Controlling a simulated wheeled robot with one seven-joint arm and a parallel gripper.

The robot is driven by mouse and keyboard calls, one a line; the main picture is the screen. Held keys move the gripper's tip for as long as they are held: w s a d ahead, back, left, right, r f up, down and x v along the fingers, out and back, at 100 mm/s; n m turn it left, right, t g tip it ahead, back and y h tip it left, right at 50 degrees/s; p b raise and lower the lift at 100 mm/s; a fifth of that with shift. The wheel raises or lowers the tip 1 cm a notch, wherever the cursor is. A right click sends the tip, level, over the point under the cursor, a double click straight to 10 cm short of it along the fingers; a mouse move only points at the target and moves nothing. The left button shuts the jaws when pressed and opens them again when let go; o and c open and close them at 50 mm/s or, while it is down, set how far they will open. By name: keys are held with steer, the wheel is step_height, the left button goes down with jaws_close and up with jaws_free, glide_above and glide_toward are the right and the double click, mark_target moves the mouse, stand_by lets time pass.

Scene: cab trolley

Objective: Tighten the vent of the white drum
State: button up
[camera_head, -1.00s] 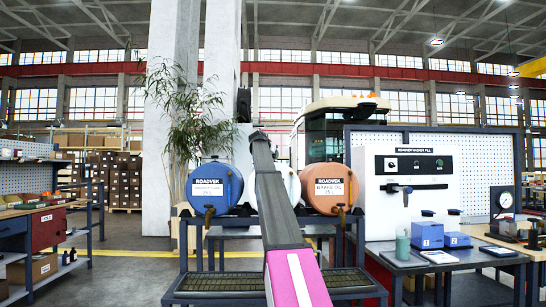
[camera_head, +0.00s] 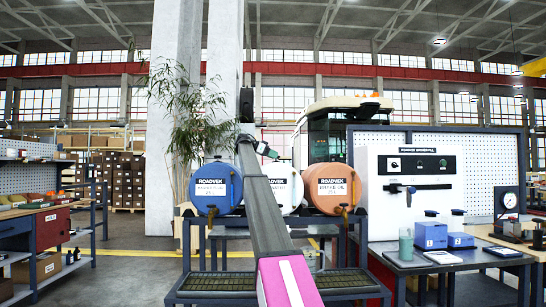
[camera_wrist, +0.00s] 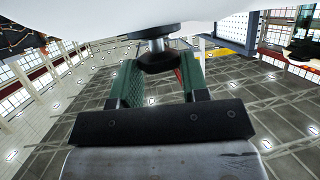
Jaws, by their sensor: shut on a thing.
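The white drum (camera_head: 288,190) lies on its side on the rack between a blue drum and an orange drum. My arm crosses in front of its left part. Its white shell (camera_wrist: 150,14) fills the top edge of the wrist view. The vent (camera_wrist: 158,60), a dark round knob on a short metal stem, stands out from the shell there. My gripper (camera_wrist: 162,68) has its green fingers on either side of the knob, shut on it. In the head view my gripper (camera_head: 266,150) is small, at the drum's upper side.
The blue drum (camera_head: 216,188) and orange drum (camera_head: 333,188) stand close on either side. Grated drip trays (camera_head: 220,281) lie below at the front of the rack. A white dispensing panel (camera_head: 411,185) and a bench with blue boxes (camera_head: 430,235) stand to the right.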

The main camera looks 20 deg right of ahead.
steer(key=shift+w+m+g+y, duration=0.2)
steer(key=shift+m+g+y, duration=0.1)
steer(key=shift+m+g, duration=0.65)
steer(key=shift+g, duration=0.35)
steer(key=o, duration=0.9)
steer(key=v, duration=1)
steer(key=shift+a+r, duration=0.2)
steer(key=shift+a, duration=0.1)
steer(key=shift+w, duration=0.1)
